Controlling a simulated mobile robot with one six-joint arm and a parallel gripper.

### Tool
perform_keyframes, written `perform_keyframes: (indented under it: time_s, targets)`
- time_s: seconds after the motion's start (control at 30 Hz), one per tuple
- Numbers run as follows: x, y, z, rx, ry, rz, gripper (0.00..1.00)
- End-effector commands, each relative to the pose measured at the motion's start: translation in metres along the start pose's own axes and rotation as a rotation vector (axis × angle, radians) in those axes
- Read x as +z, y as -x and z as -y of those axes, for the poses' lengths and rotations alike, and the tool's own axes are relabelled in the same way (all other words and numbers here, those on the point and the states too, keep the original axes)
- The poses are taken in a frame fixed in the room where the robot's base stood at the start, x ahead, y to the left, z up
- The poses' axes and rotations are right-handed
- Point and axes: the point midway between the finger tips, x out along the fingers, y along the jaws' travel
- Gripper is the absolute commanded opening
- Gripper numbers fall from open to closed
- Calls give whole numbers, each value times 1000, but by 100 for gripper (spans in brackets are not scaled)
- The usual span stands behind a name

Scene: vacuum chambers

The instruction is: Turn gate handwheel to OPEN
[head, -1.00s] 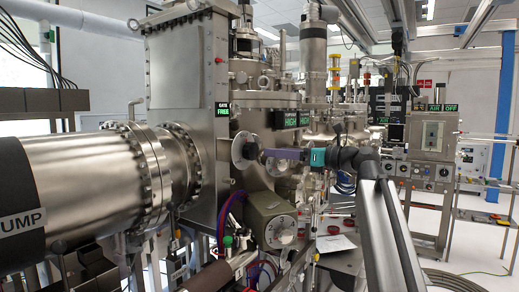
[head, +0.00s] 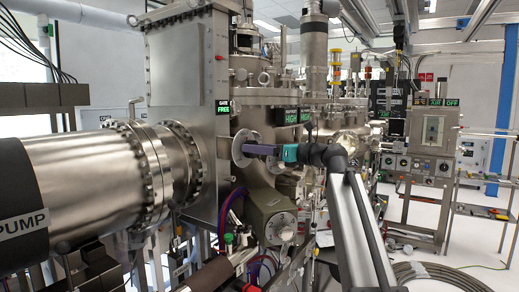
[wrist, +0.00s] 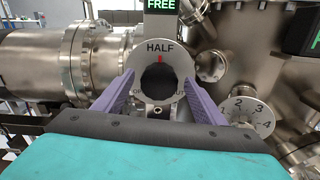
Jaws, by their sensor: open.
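The gate dial plate (wrist: 178,58) is a pale round disc with HALF at its top, above a red mark. Its dark round handwheel (wrist: 159,82) sits in the middle. In the head view the plate (head: 239,150) is seen nearly edge-on on the chamber front. My gripper (wrist: 159,88) is open, its purple fingers to the left and right of the handwheel; I cannot tell whether they touch it. In the head view my gripper (head: 262,149) points left at the plate.
A green FREE sign (head: 222,107) is above the plate. A second dial (wrist: 248,114) with numbers is at right in the wrist view. A large PUMP cylinder (head: 85,185) fills the left.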

Motion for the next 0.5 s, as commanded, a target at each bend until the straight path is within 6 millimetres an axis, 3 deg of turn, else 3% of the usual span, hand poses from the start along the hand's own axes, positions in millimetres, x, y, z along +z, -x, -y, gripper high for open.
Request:
perform_keyframes:
  time_s: [0.03, 0.27, 0.5]
  targets:
    - [0, 0, 0, 0, 0, 0, 63]
    - [0, 0, 0, 0, 0, 0, 24]
    - [0, 0, 0, 0, 11, 0, 23]
